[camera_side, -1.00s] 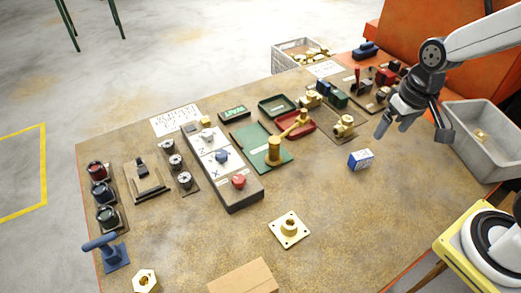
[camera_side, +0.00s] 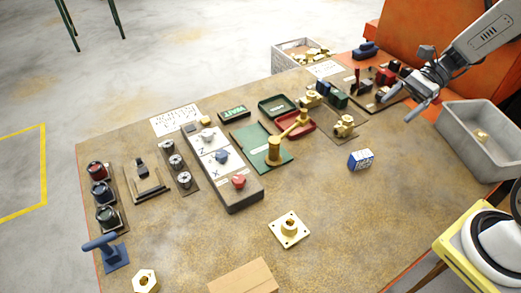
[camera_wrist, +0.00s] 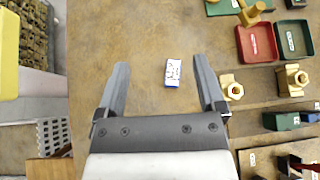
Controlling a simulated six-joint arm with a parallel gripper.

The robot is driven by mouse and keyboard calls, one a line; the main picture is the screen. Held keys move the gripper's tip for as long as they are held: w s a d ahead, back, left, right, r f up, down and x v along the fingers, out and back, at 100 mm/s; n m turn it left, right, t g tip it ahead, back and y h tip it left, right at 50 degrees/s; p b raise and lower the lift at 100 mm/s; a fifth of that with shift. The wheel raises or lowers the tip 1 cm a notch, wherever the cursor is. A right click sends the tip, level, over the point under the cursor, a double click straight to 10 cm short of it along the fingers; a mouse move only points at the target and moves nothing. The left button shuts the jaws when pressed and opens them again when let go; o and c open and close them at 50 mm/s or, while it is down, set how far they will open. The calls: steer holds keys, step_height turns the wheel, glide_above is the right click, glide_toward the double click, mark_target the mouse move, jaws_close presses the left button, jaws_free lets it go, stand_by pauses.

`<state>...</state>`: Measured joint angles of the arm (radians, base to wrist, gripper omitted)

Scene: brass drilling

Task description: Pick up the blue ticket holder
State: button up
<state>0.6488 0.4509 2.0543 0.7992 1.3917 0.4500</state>
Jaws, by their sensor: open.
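A small block with blue and white faces and dark lettering, which looks like the blue ticket holder (camera_side: 361,159), rests on the tan table (camera_side: 330,220), right of its middle. In the wrist view the ticket holder (camera_wrist: 173,73) shows a white printed face with a blue edge, in the gap between my fingers. My gripper (camera_side: 402,105) is open and empty, raised over the back right of the table, above and behind the block in the side view. Both fingers of my gripper (camera_wrist: 160,65) show in the wrist view, apart from the block.
A grey bin (camera_side: 455,135) stands at the right edge. A brass valve part (camera_side: 345,126) and a green plate (camera_side: 250,140) lie left of the block. The table around the block is clear.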

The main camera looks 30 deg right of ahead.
steer(key=w+d+m+t+y, duration=0.1)
steer(key=d+m+t+y, duration=0.1)
steer(key=d+m, duration=0.15)
glide_toward(371, 153)
steer(key=shift+n, duration=0.45)
steer(key=x, duration=0.5)
steer(key=shift+w+f, duration=0.25)
steer(key=shift+f, duration=0.1)
steer(key=shift+x, duration=1.3)
steer(key=shift+a, duration=0.1)
steer(key=shift+x, duration=2.55)
steer(key=shift+c, duration=0.2)
jaws_close()
